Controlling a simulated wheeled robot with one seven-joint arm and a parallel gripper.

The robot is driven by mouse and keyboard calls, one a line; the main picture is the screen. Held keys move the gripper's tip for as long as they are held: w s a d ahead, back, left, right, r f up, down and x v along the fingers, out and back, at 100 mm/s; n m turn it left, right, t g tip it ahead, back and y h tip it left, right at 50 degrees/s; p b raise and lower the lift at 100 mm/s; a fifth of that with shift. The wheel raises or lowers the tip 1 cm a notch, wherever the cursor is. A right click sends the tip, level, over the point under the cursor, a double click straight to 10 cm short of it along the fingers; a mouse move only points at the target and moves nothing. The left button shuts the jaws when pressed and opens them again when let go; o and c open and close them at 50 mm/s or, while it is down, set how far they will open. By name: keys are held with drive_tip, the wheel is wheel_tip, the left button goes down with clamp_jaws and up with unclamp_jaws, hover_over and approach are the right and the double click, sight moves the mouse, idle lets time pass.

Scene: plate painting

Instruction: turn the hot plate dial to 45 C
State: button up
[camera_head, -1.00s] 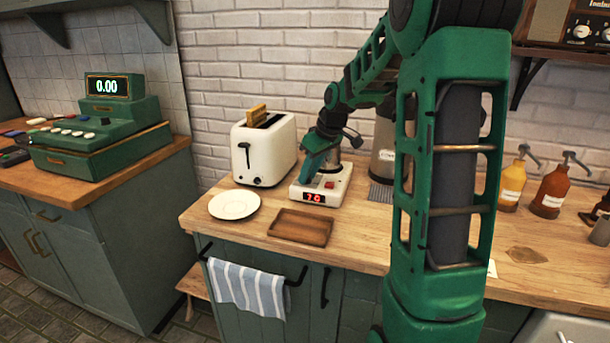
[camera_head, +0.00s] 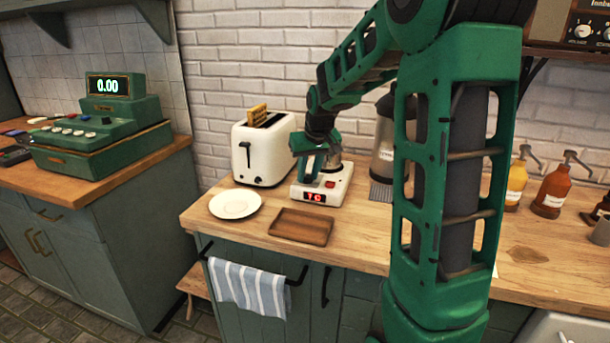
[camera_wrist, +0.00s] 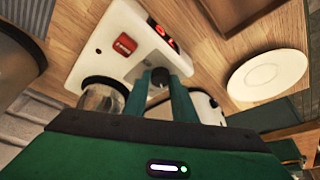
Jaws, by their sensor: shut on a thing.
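The white hot plate (camera_head: 338,188) sits on the wooden counter beside the toaster, with a red lit display (camera_head: 314,197) on its front. The display's characters are not clear; they look like "70" or "TC". In the wrist view the hot plate (camera_wrist: 92,50) shows a red switch (camera_wrist: 124,45) and a small dark dial (camera_wrist: 159,77). My gripper (camera_wrist: 160,82) is shut on the dial, one finger on each side. It also shows in the head view (camera_head: 309,176), over the hot plate's left side, where it hides the dial.
A shiny vessel (camera_wrist: 100,97) stands close beside the fingers on the hot plate. The toaster (camera_head: 258,155) is just left, with a white plate (camera_head: 235,204) and wooden tray (camera_head: 300,227) in front. A grey canister (camera_head: 384,150) stands to the right.

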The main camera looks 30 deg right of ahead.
drive_tip(key=m, duration=0.2)
drive_tip(key=m+h, duration=0.1)
drive_tip(key=m, duration=0.1)
drive_tip(key=m+g, duration=0.1)
drive_tip(key=shift+w+a+m+h, duration=0.15)
drive_tip(key=shift+a+m+h, duration=0.15)
drive_tip(key=shift+m+h, duration=0.1)
idle(0.4)
drive_tip(key=o, duration=1)
drive_tip(key=shift+r, duration=0.1)
drive_tip(key=shift+r, duration=0.25)
drive_tip(key=v, duration=1)
drive_tip(key=shift+a, duration=0.15)
